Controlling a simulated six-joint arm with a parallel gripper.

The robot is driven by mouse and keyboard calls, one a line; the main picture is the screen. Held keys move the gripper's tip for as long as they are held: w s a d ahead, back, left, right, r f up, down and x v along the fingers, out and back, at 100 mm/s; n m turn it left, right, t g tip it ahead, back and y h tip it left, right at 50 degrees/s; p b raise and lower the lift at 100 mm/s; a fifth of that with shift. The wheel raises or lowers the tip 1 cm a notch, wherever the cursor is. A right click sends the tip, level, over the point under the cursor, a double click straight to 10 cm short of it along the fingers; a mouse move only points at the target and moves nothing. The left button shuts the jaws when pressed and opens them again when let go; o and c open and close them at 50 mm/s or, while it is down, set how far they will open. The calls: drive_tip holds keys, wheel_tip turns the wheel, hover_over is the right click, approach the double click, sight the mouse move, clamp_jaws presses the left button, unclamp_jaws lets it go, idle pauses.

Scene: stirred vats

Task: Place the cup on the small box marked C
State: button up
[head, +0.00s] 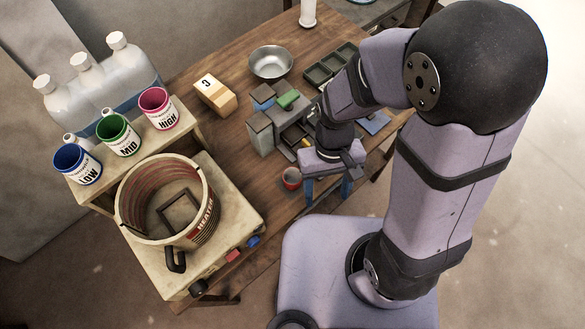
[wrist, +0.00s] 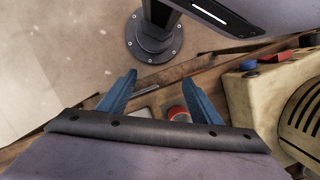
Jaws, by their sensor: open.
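The open fingers also show in the wrist view (wrist: 159,80). The small box marked C (head: 217,98) is tan with a white marked top; it sits farther back, and its top is clear.
A heater vat (head: 165,240) stands on a cream base at front left. Blue, green and pink cups (head: 119,134) stand on a shelf with white jugs behind. A metal bowl (head: 271,62), grey boxes (head: 260,132) and a dark tray (head: 330,64) occupy the table.

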drive_tip(key=w+a+m, duration=0.2)
drive_tip(key=a+m, duration=0.1)
drive_tip(key=m, duration=0.1)
drive_tip(key=m+t+y, duration=0.2)
drive_tip(key=m, duration=0.7)
hover_over(292, 177)
drive_tip(key=s+d, duration=0.2)
drive_tip(key=shift+s+d+f, duration=0.1)
drive_tip(key=shift+f, duration=0.25)
drive_tip(key=shift+w+a+f+m, duration=0.15)
drive_tip(key=shift+a+f+m, duration=0.1)
drive_tip(key=shift+f+m, duration=0.7)
drive_tip(key=shift+w+a+f+m, duration=0.2)
drive_tip(key=shift+f+m, duration=0.45)
drive_tip(key=shift+m, duration=0.5)
drive_tip(key=shift+s+a+f+b, duration=0.1)
drive_tip(key=shift+a+f+b, duration=0.1)
drive_tip(key=shift+f, duration=0.45)
drive_tip(key=shift+a+f+b, duration=0.15)
drive_tip(key=shift+f+b, duration=0.1)
drive_tip(key=shift+f, duration=0.45)
drive_tip(key=shift+s+a+f+b, duration=0.1)
drive_tip(key=shift+a+f+b, duration=0.1)
drive_tip(key=shift+f, duration=0.45)
drive_tip(key=shift+c, duration=0.2)
drive_tip(key=c, duration=1.1)
drive_tip(key=shift+r, duration=0.15)
